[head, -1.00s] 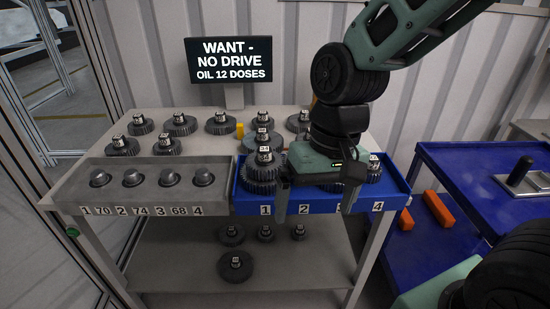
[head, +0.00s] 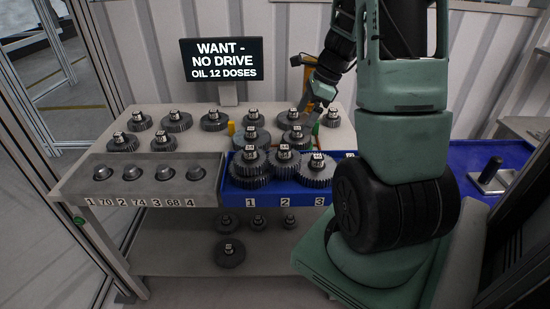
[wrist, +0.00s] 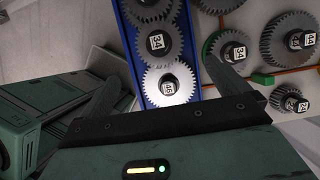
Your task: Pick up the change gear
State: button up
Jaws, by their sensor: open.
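Several dark change gears with numbered hubs stand about the cart. Some are in the blue tray (head: 290,197), including a front gear (head: 315,172); others stand on the grey top behind it, such as one gear (head: 295,135). In the wrist view my gripper (wrist: 162,72) is open and empty. A brightly lit gear (wrist: 167,98) in the blue tray shows between its fingers, apart from them. Another gear (wrist: 155,43), marked 34, lies beyond it. In the head view my arm hides the tray's right end. Which gear is meant cannot be told.
A sign (head: 222,60) reads "WANT - NO DRIVE, OIL 12 DOSES". More gears sit on the lower shelf (head: 190,262). An orange device (head: 297,75) stands behind my arm. A blue surface (head: 490,155) lies right.

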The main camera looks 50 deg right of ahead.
aim_at(282, 156)
jog(key=x, duration=1)
jog(key=shift+f, duration=0.2)
jog(key=shift+x, duration=2.65)
jog(key=shift+a, duration=0.2)
jog(key=shift+c, duration=0.3)
jog(key=shift+r, duration=0.1)
jog(key=c, duration=1.2)
